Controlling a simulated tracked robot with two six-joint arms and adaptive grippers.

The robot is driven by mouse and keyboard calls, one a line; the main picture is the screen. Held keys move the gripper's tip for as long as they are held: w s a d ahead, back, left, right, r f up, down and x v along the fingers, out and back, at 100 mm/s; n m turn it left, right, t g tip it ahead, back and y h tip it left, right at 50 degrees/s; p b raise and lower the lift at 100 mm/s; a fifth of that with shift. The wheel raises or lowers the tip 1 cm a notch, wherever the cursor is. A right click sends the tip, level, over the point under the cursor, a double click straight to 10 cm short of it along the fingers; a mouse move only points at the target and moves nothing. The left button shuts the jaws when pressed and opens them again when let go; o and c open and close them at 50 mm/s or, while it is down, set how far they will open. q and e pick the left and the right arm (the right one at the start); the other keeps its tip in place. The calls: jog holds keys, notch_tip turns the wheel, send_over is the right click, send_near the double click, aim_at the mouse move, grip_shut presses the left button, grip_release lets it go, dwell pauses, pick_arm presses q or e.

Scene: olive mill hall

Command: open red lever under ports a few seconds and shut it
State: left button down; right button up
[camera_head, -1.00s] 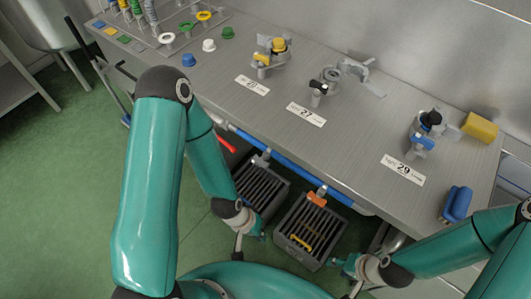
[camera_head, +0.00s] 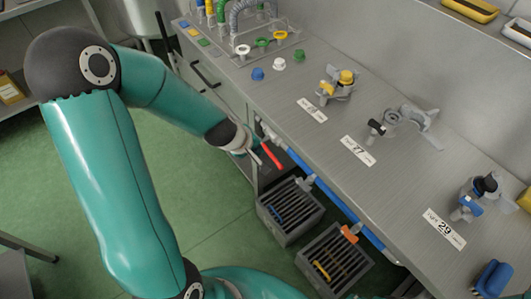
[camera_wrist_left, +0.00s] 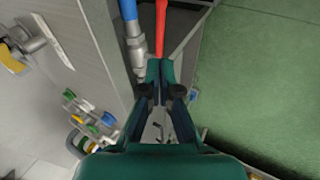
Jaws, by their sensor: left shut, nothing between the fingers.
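The red lever (camera_head: 271,156) sits under the front edge of the bench, at the left end of a blue pipe. My left gripper (camera_head: 258,150) is at the lever's upper-left end in the head view. In the left wrist view, the red lever (camera_wrist_left: 161,28) runs up from just beyond the fingertips of my left gripper (camera_wrist_left: 160,68). These fingers are shut with nothing between them. I cannot tell whether they touch the lever. The ring-shaped ports (camera_head: 263,43), white, green and yellow, are on the panel at the bench's far left. My right gripper is out of view.
Two grey slatted crates (camera_head: 289,211) stand below the bench edge. The bench top (camera_head: 330,145) carries numbered labels and clamp-like fittings. Green floor (camera_head: 185,190) is open to the left.

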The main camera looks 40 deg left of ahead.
aim_at(274, 158)
pick_arm(q)
jog(key=b+x, duration=0.5)
jog(key=x, duration=0.7)
jog(key=shift+s+d+f+b, duration=0.1)
jog(key=shift+f+b, duration=0.05)
jog(key=shift+b, duration=0.15)
jog(key=shift+w+f, duration=0.4)
jog(key=shift+f, duration=0.2)
jog(key=shift+d, duration=0.1)
